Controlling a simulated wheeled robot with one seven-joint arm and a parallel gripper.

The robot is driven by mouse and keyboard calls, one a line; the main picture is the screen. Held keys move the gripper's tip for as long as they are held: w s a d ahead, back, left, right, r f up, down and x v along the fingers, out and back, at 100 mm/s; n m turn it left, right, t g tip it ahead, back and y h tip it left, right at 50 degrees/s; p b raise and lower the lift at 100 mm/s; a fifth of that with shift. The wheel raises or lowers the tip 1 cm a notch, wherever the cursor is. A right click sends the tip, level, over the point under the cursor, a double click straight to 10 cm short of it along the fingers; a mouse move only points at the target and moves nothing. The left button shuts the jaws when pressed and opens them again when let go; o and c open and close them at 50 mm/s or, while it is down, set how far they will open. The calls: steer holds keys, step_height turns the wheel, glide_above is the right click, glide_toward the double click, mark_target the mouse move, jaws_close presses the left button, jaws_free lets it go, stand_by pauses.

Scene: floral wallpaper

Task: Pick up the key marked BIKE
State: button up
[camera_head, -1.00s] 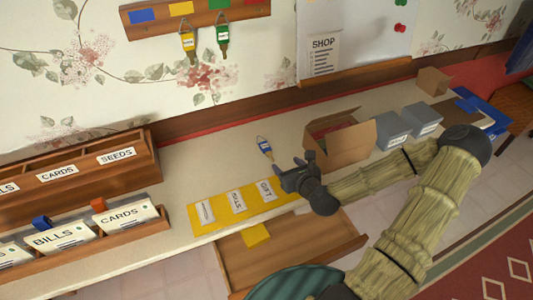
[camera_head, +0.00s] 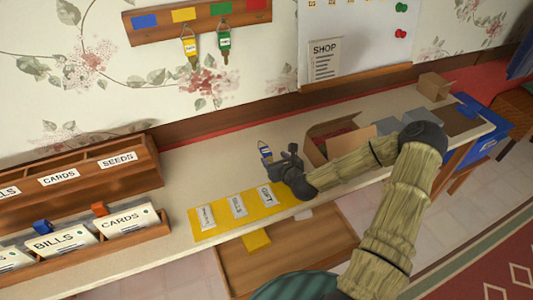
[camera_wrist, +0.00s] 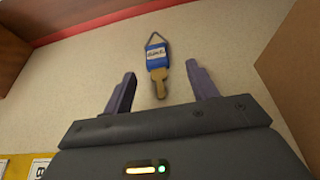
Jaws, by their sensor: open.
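A key with a blue tag (camera_head: 264,151) and a string loop lies on the shelf top. In the wrist view the same blue-tagged key (camera_wrist: 157,62) lies ahead, its brass shaft pointing back between my fingers; the white label on its tag is too small to read. My gripper (camera_wrist: 160,85) is open, with one finger on each side of the shaft's end and nothing held. In the head view my gripper (camera_head: 278,161) is just beside the key and partly covers it.
A key rack (camera_head: 197,19) on the wall holds a yellow-tagged key (camera_head: 190,48) and a green-tagged key (camera_head: 224,42). An open cardboard box (camera_head: 338,135) stands right of my gripper. A yellow mat (camera_head: 222,220) with white labels lies in front. A wooden organizer (camera_head: 80,175) is left.

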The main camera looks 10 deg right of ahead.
mark_target(267, 151)
steer(key=x, duration=0.4)
steer(key=shift+a+r+p, duration=0.2)
steer(key=shift+a+p, duration=0.05)
steer(key=shift+p, duration=0.15)
steer(key=shift+w+a+f, duration=0.1)
steer(key=shift+w+f, duration=0.15)
steer(key=shift+w, duration=0.3)
steer(key=c, duration=1.1)
